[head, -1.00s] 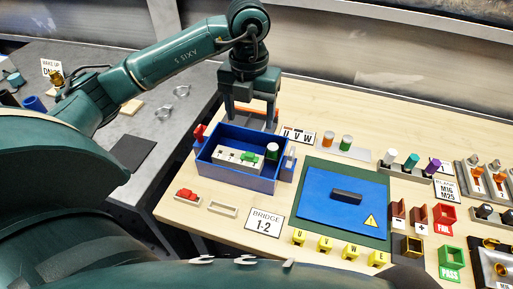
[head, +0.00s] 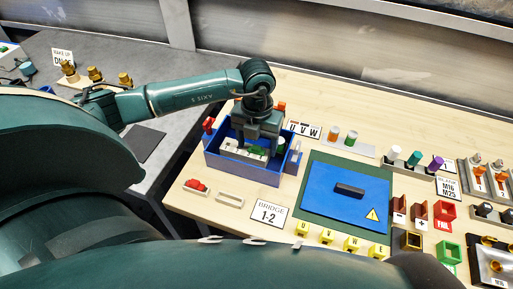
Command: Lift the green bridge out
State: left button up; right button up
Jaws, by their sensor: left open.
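The blue open box (head: 243,172) stands on the wooden bench, with a white terminal block (head: 232,149) inside it. The green bridge (head: 257,151) sits on that block and shows only in part, low between the fingers. My left gripper (head: 258,148) points down into the box above the block. Its jaws are open, around or just above the bridge; I cannot tell whether they touch it. The fingers hide much of the bridge and part of the block. My right gripper is not in view.
A red bridge (head: 196,186) lies in a holder in front of the box, beside an empty white holder (head: 229,198) and the BRIDGE 1-2 card (head: 268,213). A blue lid plate (head: 335,205) with a dark handle lies to the right. Box walls surround the gripper closely.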

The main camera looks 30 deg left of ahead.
aim_at(257, 146)
pick_arm(q)
jog(key=shift+c, duration=0.4)
jog(key=c, duration=1)
notch_tip(257, 146, up, 10)
jog(key=shift+r+b, duration=0.1)
jog(key=shift+b, duration=0.6)
